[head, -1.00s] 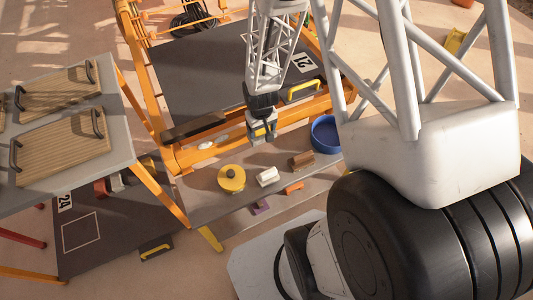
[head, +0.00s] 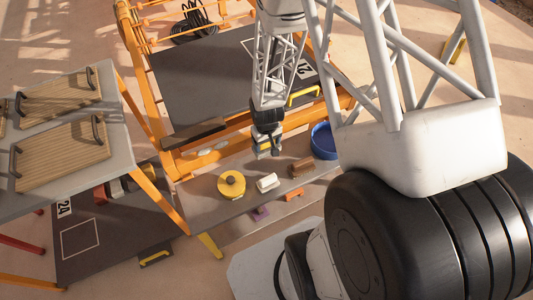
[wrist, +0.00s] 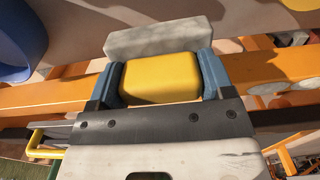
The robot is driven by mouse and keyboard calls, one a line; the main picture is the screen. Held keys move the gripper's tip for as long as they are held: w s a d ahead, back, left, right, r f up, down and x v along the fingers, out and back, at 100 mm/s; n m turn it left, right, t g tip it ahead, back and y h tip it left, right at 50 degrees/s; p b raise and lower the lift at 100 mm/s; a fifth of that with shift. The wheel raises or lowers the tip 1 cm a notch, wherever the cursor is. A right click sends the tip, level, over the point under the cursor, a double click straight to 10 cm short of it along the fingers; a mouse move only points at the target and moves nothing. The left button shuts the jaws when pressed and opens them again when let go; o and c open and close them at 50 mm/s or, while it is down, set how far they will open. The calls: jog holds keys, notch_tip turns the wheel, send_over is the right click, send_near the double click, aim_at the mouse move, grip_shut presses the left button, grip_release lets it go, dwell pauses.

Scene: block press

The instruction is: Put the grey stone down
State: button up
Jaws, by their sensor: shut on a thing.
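My gripper (head: 266,145) is near the orange beam at the back edge of the grey bench (head: 205,207). In the wrist view its blue fingers (wrist: 160,59) flank a yellow block-like part. The grey stone (wrist: 155,38), a long pale slab, shows at the fingertips, and my gripper is shut on it. In the head view the stone (head: 268,153) is small and partly hidden by the fingers. I cannot tell whether the stone touches the bench.
On the bench are a yellow round weight (head: 231,184), a white block (head: 267,183), a brown block (head: 302,166), an orange block (head: 294,195) and a purple block (head: 260,213). A blue bowl (head: 324,141) stands right of the gripper. The orange beam (head: 215,153) runs behind.

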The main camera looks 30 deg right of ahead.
aim_at(266, 147)
jog(key=shift+f, duration=1.65)
jog(key=shift+f, duration=1.9)
jog(key=shift+f, duration=0.15)
jog(key=o, duration=1.2)
jog(key=shift+r, duration=6.15)
